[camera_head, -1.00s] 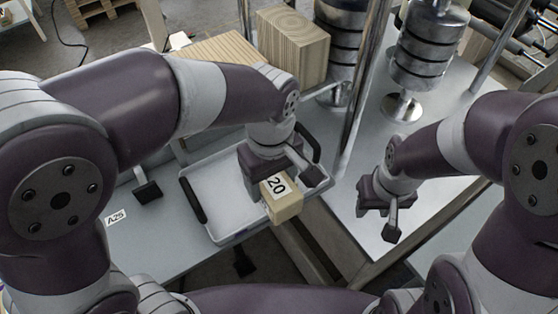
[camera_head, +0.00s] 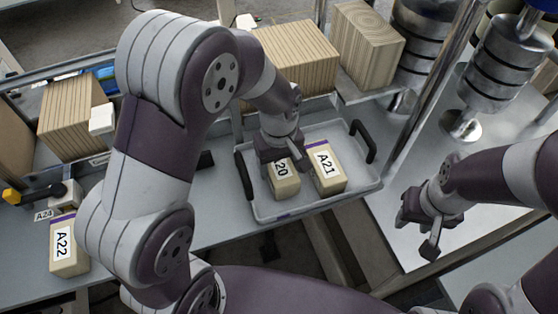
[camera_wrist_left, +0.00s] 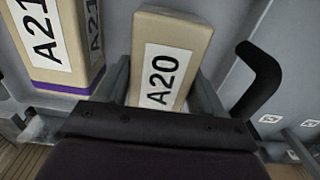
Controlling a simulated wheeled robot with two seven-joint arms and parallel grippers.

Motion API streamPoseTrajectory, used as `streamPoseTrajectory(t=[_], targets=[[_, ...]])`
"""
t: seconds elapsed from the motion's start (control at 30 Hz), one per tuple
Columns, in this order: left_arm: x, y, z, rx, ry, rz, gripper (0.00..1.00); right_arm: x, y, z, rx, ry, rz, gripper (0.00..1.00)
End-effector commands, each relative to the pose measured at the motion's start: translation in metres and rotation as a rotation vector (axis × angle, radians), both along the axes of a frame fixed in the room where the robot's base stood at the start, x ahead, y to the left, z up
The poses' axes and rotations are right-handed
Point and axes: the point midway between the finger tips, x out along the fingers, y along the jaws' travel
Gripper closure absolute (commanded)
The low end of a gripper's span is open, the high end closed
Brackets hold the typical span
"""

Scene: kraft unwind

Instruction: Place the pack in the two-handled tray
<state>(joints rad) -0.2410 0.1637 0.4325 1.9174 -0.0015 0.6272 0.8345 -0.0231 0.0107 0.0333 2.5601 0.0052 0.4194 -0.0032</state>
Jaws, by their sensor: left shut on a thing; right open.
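The grey two-handled tray (camera_head: 262,213) lies on the bench, a black handle at each end. My left gripper (camera_head: 280,163) is over the tray, shut on the tan pack labelled A20 (camera_head: 286,186). In the left wrist view the A20 pack (camera_wrist_left: 162,62) sits between the two fingers. A second tan pack, A21 (camera_head: 327,172), with a purple band, stands in the tray to the right of A20; it also shows in the left wrist view (camera_wrist_left: 50,45). Whether A20 touches the tray floor is hard to tell. My right gripper (camera_head: 425,222) is open and empty, right of the tray.
A pack labelled A22 (camera_head: 66,247) stands at the bench's left, near an A24 label (camera_head: 43,215). Wooden blocks (camera_head: 295,57) stand behind the tray. Metal rollers (camera_head: 505,62) and an upright post (camera_head: 432,95) are at the right.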

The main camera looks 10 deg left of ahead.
Motion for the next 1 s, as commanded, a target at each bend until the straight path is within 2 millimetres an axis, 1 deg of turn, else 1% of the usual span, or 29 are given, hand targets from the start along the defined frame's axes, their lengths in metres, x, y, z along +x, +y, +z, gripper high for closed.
streamPoseTrajectory(t=[0.17, 0.2, 0.23, 0.27, 0.5, 0.57, 0.63, 0.67, 0.77, 0.83, 0.9, 0.97, 1.0], targets=[[0.000, 0.000, -0.003, 0.000, 0.000, 0.000, 0.71, 0.000, 0.000, -0.003, 0.000, 0.000, 0.000, 0.57], [0.000, 0.000, -0.002, 0.000, 0.000, 0.000, 0.19, 0.000, 0.000, -0.002, 0.000, 0.000, 0.000, 0.57], [0.000, 0.000, -0.002, 0.000, 0.000, 0.000, 0.09, 0.000, 0.000, -0.002, 0.000, 0.000, 0.000, 0.57], [0.000, 0.000, -0.002, 0.000, 0.000, 0.000, 0.06, 0.000, 0.000, -0.002, 0.000, 0.000, 0.000, 0.57], [0.000, 0.000, -0.002, 0.000, 0.000, 0.000, 0.06, 0.000, 0.000, -0.001, 0.000, 0.000, 0.000, 0.57], [0.000, 0.000, 0.003, 0.000, 0.000, 0.000, 0.06, 0.000, 0.000, 0.001, 0.000, 0.000, 0.000, 0.57], [0.001, -0.001, 0.009, -0.001, -0.004, 0.000, 0.06, 0.000, 0.000, -0.003, 0.000, 0.000, 0.000, 0.57], [0.001, -0.001, 0.015, -0.002, -0.005, 0.000, 0.06, 0.000, 0.000, -0.005, 0.000, 0.000, 0.000, 0.57], [0.002, -0.001, 0.039, -0.001, -0.007, 0.000, 0.06, 0.000, 0.000, -0.010, 0.000, 0.000, 0.000, 0.57], [0.001, -0.001, 0.059, -0.002, -0.007, 0.000, 0.06, 0.000, 0.000, -0.013, 0.000, 0.000, 0.000, 0.57], [0.001, -0.001, 0.080, -0.002, -0.006, 0.000, 0.06, 0.000, 0.000, -0.012, 0.000, 0.000, 0.000, 0.57], [0.001, 0.000, 0.093, -0.001, -0.004, 0.000, 0.06, 0.000, 0.000, -0.012, 0.000, 0.000, 0.000, 0.57], [0.000, 0.000, 0.111, 0.000, -0.001, 0.000, 0.06, 0.000, 0.000, 0.006, 0.000, 0.001, 0.000, 0.57]])
